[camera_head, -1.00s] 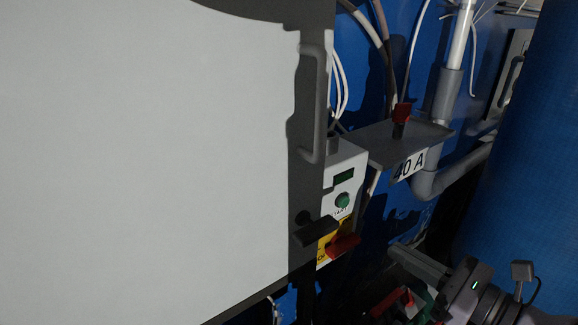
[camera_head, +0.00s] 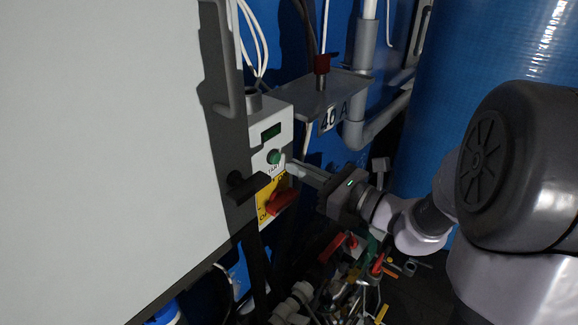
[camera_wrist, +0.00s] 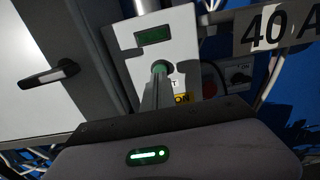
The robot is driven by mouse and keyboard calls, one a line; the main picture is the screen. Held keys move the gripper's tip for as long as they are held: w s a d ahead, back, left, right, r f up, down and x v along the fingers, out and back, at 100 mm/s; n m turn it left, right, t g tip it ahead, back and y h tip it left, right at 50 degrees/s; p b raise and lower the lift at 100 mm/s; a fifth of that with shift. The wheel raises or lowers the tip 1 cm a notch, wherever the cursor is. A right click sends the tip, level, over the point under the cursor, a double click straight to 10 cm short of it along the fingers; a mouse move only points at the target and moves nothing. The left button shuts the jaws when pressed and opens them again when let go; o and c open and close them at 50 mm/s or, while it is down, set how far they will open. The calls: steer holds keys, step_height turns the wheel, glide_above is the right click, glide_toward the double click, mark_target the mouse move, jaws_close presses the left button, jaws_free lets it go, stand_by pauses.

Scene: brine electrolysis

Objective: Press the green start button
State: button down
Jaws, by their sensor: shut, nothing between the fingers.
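The green start button (camera_head: 274,157) sits on the front of a white control box (camera_head: 284,126), under a small dark green display (camera_head: 271,132). My gripper (camera_head: 292,166) is shut and empty, its fingers pointing left at the box, close to the button and slightly below it in the head view. In the wrist view the shut fingers (camera_wrist: 158,84) overlap the lower part of the green button (camera_wrist: 161,67). I cannot tell whether they touch it.
A grey-white cabinet door (camera_head: 110,150) with a dark handle (camera_head: 248,188) stands left of the box. A red rotary switch (camera_head: 281,202) on a yellow plate is below the button. A grey shelf marked 40 A (camera_head: 334,118) juts out at right.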

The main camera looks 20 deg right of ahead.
mark_target(275, 158)
steer(key=x, duration=0.2)
steer(key=shift+w+a, duration=0.25)
steer(key=shift+w, duration=0.05)
